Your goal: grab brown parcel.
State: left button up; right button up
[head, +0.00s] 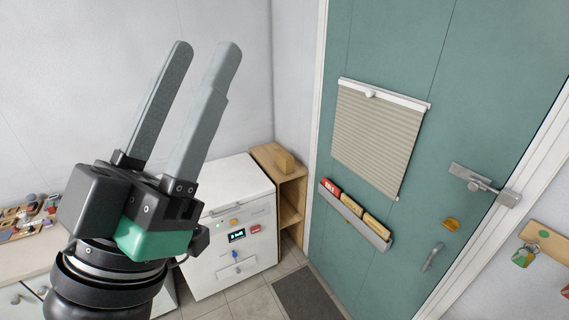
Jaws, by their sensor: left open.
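My left gripper (205,50) is large in the foreground at the left, its two grey fingers pointing up and apart, with nothing between them. A small brown box-like block (285,160) sits on top of the wooden shelf unit (268,152) by the corner; it could be the brown parcel. Two brownish-yellow packets (352,205) (377,226) also stand in the grey door tray (356,217), beside a red packet (330,188). The gripper touches none of these. My right gripper is out of view.
A white appliance (235,190) with a small display stands left of the shelf unit. The teal door (450,110) carries a pleated blind (379,135) and a lever latch (484,185). A cluttered counter (30,250) is at lower left. A dark mat (308,295) lies on the floor.

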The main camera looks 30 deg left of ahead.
pick_arm(q)
jog(key=shift+o, duration=0.3)
jog(key=o, duration=0.7)
jog(key=shift+o, duration=0.2)
